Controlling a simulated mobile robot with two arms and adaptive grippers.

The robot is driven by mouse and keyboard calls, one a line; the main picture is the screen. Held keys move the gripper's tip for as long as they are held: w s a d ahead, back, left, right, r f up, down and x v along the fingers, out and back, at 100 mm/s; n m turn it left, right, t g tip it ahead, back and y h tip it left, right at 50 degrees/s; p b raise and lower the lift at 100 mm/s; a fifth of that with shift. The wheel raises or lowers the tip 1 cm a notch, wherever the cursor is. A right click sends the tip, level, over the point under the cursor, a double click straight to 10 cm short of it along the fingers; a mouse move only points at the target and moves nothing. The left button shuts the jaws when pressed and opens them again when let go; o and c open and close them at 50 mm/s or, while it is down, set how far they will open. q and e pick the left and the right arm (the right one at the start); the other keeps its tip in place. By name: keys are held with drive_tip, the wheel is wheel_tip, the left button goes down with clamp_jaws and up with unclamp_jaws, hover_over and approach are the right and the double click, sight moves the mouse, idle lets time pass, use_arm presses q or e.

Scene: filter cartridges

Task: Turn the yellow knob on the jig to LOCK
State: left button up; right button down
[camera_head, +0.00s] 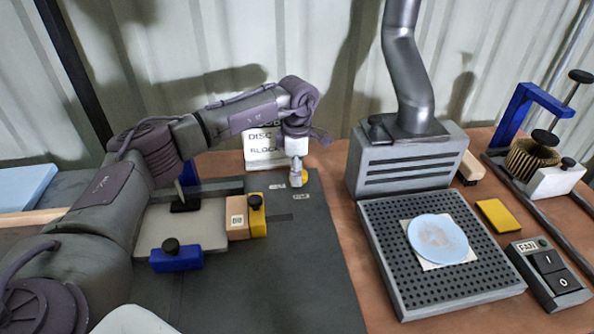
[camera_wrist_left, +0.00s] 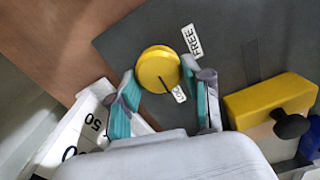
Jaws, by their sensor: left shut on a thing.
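The yellow knob (camera_wrist_left: 158,66) is round and sits on the dark grey plate (camera_wrist_left: 225,45) of the jig. A thin dark line on it points to the lower right in the left wrist view. A FREE label (camera_wrist_left: 192,40) is beside it; a second label (camera_wrist_left: 180,94) lies near the line's end, its text partly hidden. My left gripper (camera_wrist_left: 164,88) is shut on the knob, with one teal-padded finger on each side. In the head view the left gripper (camera_head: 297,180) points down at the plate's far end and mostly hides the knob. My right gripper is not in view.
A yellow block (camera_head: 258,222) with a black knob stands beside a tan block (camera_head: 237,217). A blue clamp block (camera_head: 176,259) is nearer me. A white sign (camera_head: 262,150) stands behind the gripper. To the right is a perforated grey tray (camera_head: 390,290) holding a pale disc (camera_head: 438,238).

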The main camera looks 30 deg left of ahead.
use_arm(q)
drive_tip(key=shift+r, duration=0.1)
drive_tip(key=o, duration=1.2)
drive_tip(key=shift+c, duration=0.2)
wheel_tip(320, 180, up, 12)
